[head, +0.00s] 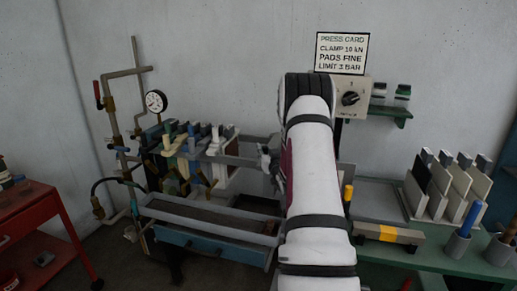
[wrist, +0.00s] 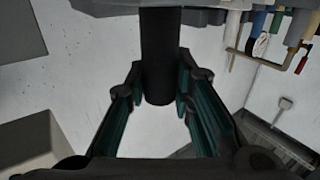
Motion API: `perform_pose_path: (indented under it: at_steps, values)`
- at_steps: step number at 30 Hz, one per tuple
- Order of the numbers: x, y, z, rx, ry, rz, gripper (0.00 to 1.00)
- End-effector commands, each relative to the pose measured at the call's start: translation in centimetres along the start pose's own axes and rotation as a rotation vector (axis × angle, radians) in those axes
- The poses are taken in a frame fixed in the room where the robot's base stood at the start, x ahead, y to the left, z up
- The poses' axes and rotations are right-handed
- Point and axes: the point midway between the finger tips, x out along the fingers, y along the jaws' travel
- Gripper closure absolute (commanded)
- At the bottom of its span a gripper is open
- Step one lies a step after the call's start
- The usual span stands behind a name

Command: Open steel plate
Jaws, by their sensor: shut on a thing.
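My gripper (wrist: 160,92) is in the wrist view, its two teal-lined fingers on either side of a dark upright cylinder (wrist: 159,50), shut on it. The cylinder looks like a handle joined to a grey body (wrist: 210,16) at the top edge; whether this is the steel plate I cannot tell. In the head view my white arm hides most of the gripper. Small grey parts show left of the arm, near the right end of a press rack.
A red cart (head: 30,220) is at far left. At right, a green bench (head: 460,258) holds a rack of plates (head: 453,185) and tool cups. A control box (head: 350,97) is behind.

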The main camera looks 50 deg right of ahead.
Motion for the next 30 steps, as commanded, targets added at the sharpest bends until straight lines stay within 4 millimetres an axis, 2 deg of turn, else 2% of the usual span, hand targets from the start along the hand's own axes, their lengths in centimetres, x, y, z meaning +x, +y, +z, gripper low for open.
perform_pose_path:
  at_steps: [11, 12, 14, 24, 30]
  values:
    - [-0.1, 0.1, 0.0, 0.000, 0.002, -0.002, 1.00]
    - [0.0, 0.1, 0.0, 0.000, 0.002, -0.002, 0.69]
    - [0.0, 0.1, 0.0, 0.000, 0.002, -0.002, 0.57]
    - [-0.2, 0.1, 0.0, 0.000, 0.001, -0.002, 0.57]
    - [-2.5, 0.1, 0.0, 0.000, -0.001, -0.001, 0.57]
